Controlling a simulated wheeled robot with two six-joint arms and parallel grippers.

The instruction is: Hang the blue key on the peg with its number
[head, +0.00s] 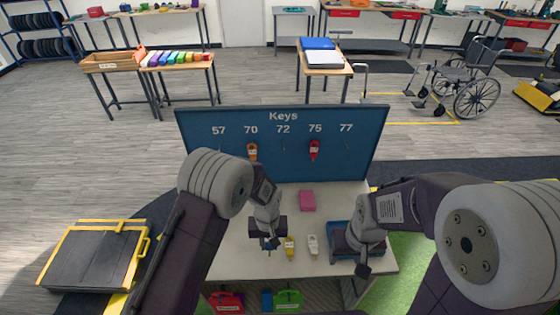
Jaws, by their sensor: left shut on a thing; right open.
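The blue key (266,244) is in my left gripper (268,238), which is shut on it low over the white table; its number is too small to read. I cannot tell whether the key touches the table. The blue key board (283,172) stands at the back of the table, with the numbers 57, 70, 72, 75 and 77. An orange key (252,152) hangs under 70 and a red key (314,150) under 75. No key hangs under 57, 72 or 77. My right gripper (362,262) is open and empty near the blue tray.
A yellow key (290,247) and a white key (313,244) lie just right of my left gripper. A pink block (307,200) lies near the board. Bins sit on a shelf below.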

